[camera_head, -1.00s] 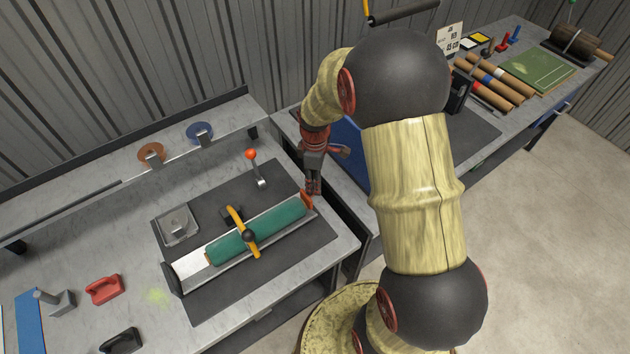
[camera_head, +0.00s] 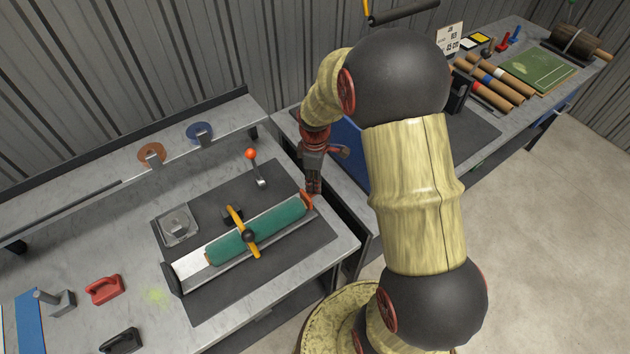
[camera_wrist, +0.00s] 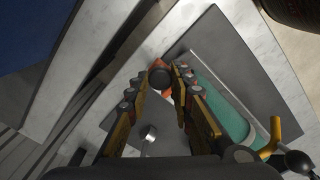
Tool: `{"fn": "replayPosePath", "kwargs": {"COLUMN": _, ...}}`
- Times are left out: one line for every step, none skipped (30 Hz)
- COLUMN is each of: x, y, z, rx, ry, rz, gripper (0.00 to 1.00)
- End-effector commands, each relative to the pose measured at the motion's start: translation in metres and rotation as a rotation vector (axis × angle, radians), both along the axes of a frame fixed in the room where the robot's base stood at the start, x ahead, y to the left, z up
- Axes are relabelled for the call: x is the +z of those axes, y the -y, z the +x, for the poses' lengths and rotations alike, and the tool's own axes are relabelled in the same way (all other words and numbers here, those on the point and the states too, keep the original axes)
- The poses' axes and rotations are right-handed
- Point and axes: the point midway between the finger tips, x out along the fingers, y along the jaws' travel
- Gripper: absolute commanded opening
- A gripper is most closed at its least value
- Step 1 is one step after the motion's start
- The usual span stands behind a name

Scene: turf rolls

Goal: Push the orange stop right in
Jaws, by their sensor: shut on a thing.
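The orange stop (camera_head: 306,200) stands at the right end of a metal trough (camera_head: 188,267) that holds a green turf roll (camera_head: 279,217). My gripper (camera_head: 313,190) points down at that end, right by the stop. In the wrist view, my gripper (camera_wrist: 161,80) has its fingers on both sides of a dark round knob (camera_wrist: 159,78), with a bit of the orange stop (camera_wrist: 166,93) showing just below it. It is shut on this part of the stop. The fingers hide much of the stop, and I cannot tell whether any gap is left between it and the roll.
A yellow clamp arm with a dark knob (camera_head: 249,236) crosses the roll. A lever with an orange ball (camera_head: 251,154) stands behind the trough. A red handled block (camera_head: 104,289) lies at the left. A second bench with cardboard tubes (camera_head: 483,94) is at the back right.

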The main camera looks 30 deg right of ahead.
Motion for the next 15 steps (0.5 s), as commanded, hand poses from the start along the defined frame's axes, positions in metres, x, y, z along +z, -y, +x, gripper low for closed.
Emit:
{"fn": "replayPosePath", "kwargs": {"x": 0.000, "y": -0.005, "z": 0.000, "rx": 0.002, "ry": 0.000, "rz": 0.000, "gripper": 0.00}}
{"fn": "replayPosePath", "kwargs": {"x": 0.000, "y": -0.009, "z": 0.000, "rx": 0.003, "ry": 0.000, "rz": 0.000, "gripper": 0.00}}
{"fn": "replayPosePath", "kwargs": {"x": 0.001, "y": -0.016, "z": 0.000, "rx": 0.004, "ry": -0.001, "rz": 0.001, "gripper": 0.00}}
{"fn": "replayPosePath", "kwargs": {"x": 0.001, "y": -0.022, "z": 0.000, "rx": 0.005, "ry": -0.001, "rz": 0.001, "gripper": 0.00}}
{"fn": "replayPosePath", "kwargs": {"x": 0.001, "y": -0.029, "z": -0.001, "rx": 0.005, "ry": -0.001, "rz": 0.001, "gripper": 0.00}}
{"fn": "replayPosePath", "kwargs": {"x": 0.001, "y": -0.039, "z": -0.001, "rx": 0.007, "ry": -0.001, "rz": 0.001, "gripper": 0.00}}
{"fn": "replayPosePath", "kwargs": {"x": 0.001, "y": -0.046, "z": -0.001, "rx": 0.006, "ry": 0.000, "rz": 0.001, "gripper": 0.00}}
{"fn": "replayPosePath", "kwargs": {"x": 0.001, "y": -0.053, "z": -0.001, "rx": 0.007, "ry": 0.000, "rz": 0.001, "gripper": 0.00}}
{"fn": "replayPosePath", "kwargs": {"x": 0.001, "y": -0.062, "z": -0.001, "rx": 0.006, "ry": -0.001, "rz": 0.001, "gripper": 0.00}}
{"fn": "replayPosePath", "kwargs": {"x": 0.001, "y": -0.068, "z": -0.002, "rx": 0.006, "ry": 0.000, "rz": 0.001, "gripper": 0.00}}
{"fn": "replayPosePath", "kwargs": {"x": 0.001, "y": -0.073, "z": -0.002, "rx": 0.006, "ry": 0.001, "rz": 0.001, "gripper": 0.00}}
{"fn": "replayPosePath", "kwargs": {"x": 0.001, "y": -0.079, "z": -0.002, "rx": 0.005, "ry": 0.001, "rz": 0.001, "gripper": 0.00}}
{"fn": "replayPosePath", "kwargs": {"x": 0.001, "y": -0.083, "z": -0.002, "rx": 0.005, "ry": 0.001, "rz": 0.001, "gripper": 0.00}}
{"fn": "replayPosePath", "kwargs": {"x": 0.001, "y": -0.086, "z": -0.002, "rx": 0.004, "ry": 0.001, "rz": 0.001, "gripper": 0.00}}
{"fn": "replayPosePath", "kwargs": {"x": 0.001, "y": -0.090, "z": -0.002, "rx": 0.003, "ry": 0.001, "rz": 0.001, "gripper": 0.00}}
